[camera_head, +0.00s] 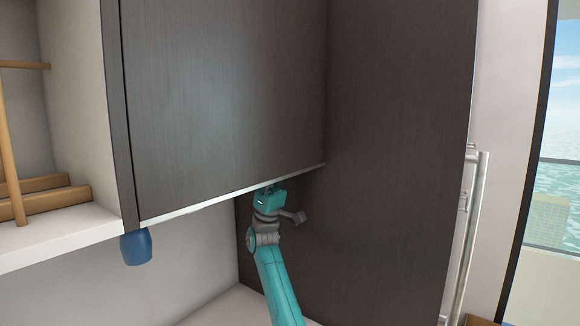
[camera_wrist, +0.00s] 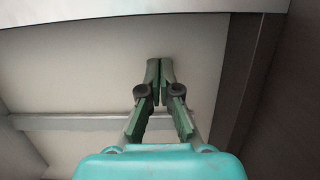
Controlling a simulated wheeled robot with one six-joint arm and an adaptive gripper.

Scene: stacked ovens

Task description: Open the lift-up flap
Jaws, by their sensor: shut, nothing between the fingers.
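The lift-up flap (camera_head: 220,90) is a large dark-brown wood-grain panel in the head view. It hangs upright, with a pale strip along its lower edge. My gripper (camera_head: 272,187) is just under the right part of that edge, its fingers largely hidden there. In the wrist view my gripper (camera_wrist: 160,65) shows its two green-and-grey fingers together at the tips, with nothing between them. Beyond them is a pale surface with a pale band across the top. I cannot tell whether the fingertips touch the flap.
A tall dark side panel (camera_head: 385,150) stands close right of my gripper. A vertical metal handle (camera_head: 467,235) is farther right. A pale shelf (camera_head: 60,238) with wooden pieces is at the left. A blue object (camera_head: 136,247) shows below the flap's left corner.

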